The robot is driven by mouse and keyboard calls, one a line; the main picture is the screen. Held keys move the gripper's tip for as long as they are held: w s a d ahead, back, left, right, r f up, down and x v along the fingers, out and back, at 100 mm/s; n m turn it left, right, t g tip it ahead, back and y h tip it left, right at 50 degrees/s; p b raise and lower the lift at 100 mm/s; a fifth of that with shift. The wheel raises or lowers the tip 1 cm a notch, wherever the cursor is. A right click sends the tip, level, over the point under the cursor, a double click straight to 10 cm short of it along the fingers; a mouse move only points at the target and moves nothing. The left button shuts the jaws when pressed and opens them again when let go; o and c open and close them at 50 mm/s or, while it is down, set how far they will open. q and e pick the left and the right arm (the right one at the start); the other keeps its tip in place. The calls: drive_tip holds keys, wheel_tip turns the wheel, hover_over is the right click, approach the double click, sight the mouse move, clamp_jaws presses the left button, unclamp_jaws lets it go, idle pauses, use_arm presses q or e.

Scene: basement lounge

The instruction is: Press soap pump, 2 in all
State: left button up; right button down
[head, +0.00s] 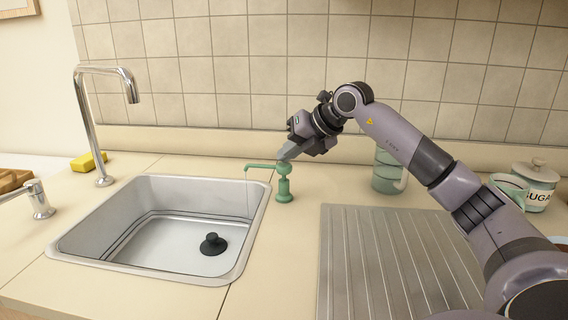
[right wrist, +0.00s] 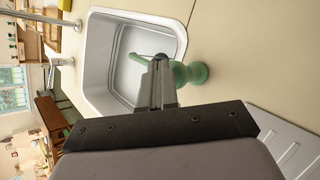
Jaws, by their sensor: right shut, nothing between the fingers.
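A green soap pump (head: 284,188) stands upright on the counter by the right rim of the sink. Its spout points left over the basin, and a thin pale line runs down from the spout tip. My right gripper (head: 283,157) is shut and empty, its fingertips at the top of the pump head and seemingly touching it. In the right wrist view the shut fingers (right wrist: 160,66) cover part of the green pump (right wrist: 190,74). A second, chrome pump (head: 40,200) stands left of the sink, apart from my gripper. My left gripper is not in view.
The sink (head: 180,262) holds a black plug (head: 213,244). A chrome tap (head: 101,170) and yellow sponge (head: 88,162) are at the back left. A ribbed drainboard (head: 375,265), green cups (head: 386,172) and a sugar jar (head: 538,186) are on the right.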

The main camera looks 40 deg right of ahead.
drive_tip(key=shift+f+b, duration=0.35)
drive_tip(key=shift+f, duration=0.2)
idle(0.5)
drive_tip(key=shift+r+p, duration=1.35)
drive_tip(key=shift+r, duration=0.05)
drive_tip(key=shift+r, duration=0.15)
wheel_tip(320, 180, up, 5)
drive_tip(key=p, duration=0.4)
drive_tip(key=shift+p, duration=0.4)
drive_tip(key=shift+s+a+f, duration=0.1)
drive_tip(key=shift+f, duration=0.1)
